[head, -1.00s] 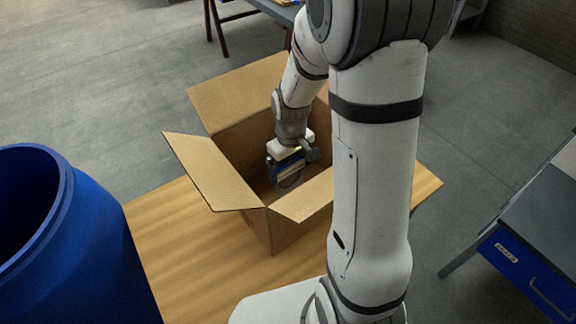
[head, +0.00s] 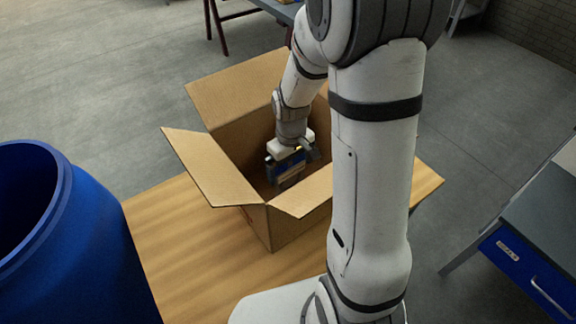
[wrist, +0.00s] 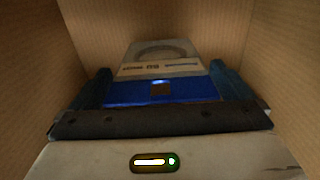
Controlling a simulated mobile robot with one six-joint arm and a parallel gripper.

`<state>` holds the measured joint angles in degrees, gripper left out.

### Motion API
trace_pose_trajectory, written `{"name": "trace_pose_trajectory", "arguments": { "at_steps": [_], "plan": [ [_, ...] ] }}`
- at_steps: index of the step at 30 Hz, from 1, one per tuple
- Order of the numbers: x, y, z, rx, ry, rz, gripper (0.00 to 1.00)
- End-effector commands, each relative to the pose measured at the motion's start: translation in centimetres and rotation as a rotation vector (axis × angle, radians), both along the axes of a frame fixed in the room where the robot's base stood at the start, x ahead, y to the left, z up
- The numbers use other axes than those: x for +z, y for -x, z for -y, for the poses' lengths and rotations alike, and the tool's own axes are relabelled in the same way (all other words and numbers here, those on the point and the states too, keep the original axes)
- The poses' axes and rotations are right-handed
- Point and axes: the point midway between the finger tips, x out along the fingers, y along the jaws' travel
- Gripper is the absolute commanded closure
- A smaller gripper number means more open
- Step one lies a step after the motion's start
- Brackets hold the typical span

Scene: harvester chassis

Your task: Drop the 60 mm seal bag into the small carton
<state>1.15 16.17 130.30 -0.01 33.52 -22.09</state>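The small carton (head: 232,182) stands open on the wooden tabletop, its flaps spread. My gripper (head: 291,160) is down inside it, fingers pointing downward. In the wrist view, the seal bag (wrist: 158,66) lies between the two dark blue fingers of my gripper (wrist: 160,88), which sit against the sides of its blue header. The bag is pale, with a printed strip and a grey ring. In the head view, the bag (head: 289,174) hangs below the gripper, blurred. The carton's floor under it is mostly hidden.
A blue drum (head: 85,250) stands at the left beside the wooden tabletop (head: 185,240). A bench with a blue drawer (head: 530,275) is at the right. Carton walls (wrist: 40,70) rise close on both sides of the gripper. My arm hides part of the carton's right side.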

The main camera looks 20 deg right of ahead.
Motion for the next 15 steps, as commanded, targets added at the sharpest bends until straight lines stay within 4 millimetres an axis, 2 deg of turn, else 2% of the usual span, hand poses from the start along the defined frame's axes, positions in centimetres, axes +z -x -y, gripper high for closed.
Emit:
{"name": "trace_pose_trajectory", "arguments": {
  "at_steps": [4, 8, 11, 15],
  "plan": [
    [0.1, 0.0, 0.0, -0.001, 0.000, 0.000, 0.00],
    [1.4, 0.0, 0.0, -0.001, 0.000, 0.001, 0.00],
    [3.0, -0.2, 0.0, -0.001, 0.000, 0.008, 0.00],
    [6.3, -0.2, 0.1, -0.001, 0.000, 0.009, 0.00]
  ]
}}
